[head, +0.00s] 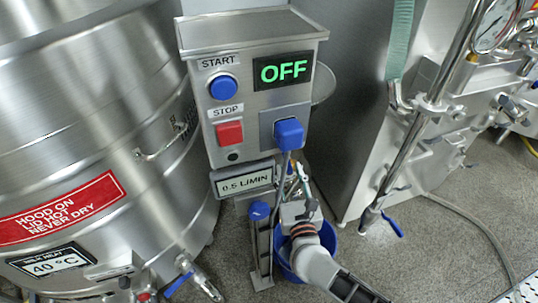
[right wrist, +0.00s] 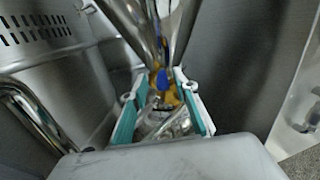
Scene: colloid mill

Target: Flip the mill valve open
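A small blue part with yellow-brass fittings (right wrist: 163,78), which looks like the mill valve, sits below two metal pipes in the right wrist view. In the head view this spot is mostly hidden behind my right gripper (head: 300,190), under the control box. My right gripper (right wrist: 160,88) has its teal-padded fingers apart, with the blue and brass part just beyond and between the tips. Shiny metal shows between the fingers; I cannot tell whether they touch it. My left gripper is not in view.
The mill's control box (head: 248,90) reads OFF, with a blue START button (head: 223,87) and a red STOP button (head: 229,133). A blue bucket (head: 287,262) stands below my right arm. A large steel tank (head: 90,110) is at left. Pipework (head: 420,120) is at right.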

